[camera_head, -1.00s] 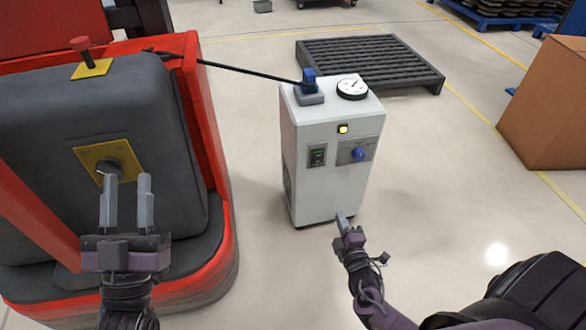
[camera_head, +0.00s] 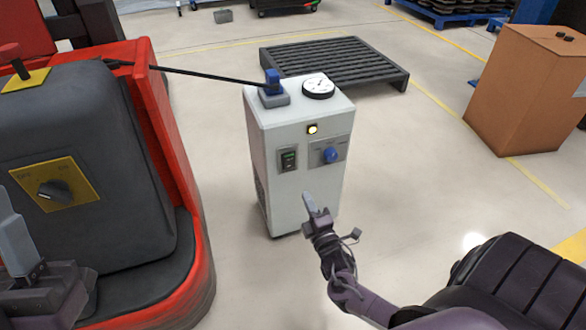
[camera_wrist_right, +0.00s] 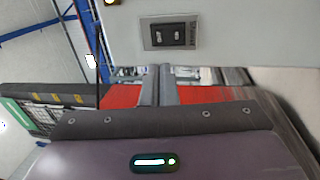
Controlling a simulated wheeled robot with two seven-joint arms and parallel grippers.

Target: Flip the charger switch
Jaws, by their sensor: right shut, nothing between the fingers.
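The charger (camera_head: 300,190) is a pale grey cabinet standing on the floor in the head view. My right gripper (camera_head: 311,203) is shut and empty, low in front of the cabinet. In the right wrist view its fingers (camera_wrist_right: 158,85) are together, with a dark panel (camera_wrist_right: 169,33) on the pale face above them; I cannot tell which control this is. My left gripper (camera_head: 15,250) is partly cut off at the left edge.
A black cable (camera_head: 205,75) runs from the red and grey vehicle (camera_head: 100,170) to a blue plug (camera_head: 272,82) on the cabinet, beside a round gauge (camera_head: 318,88). A dark pallet (camera_head: 335,62) lies behind, a cardboard box (camera_head: 525,90) to the right. Floor between is clear.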

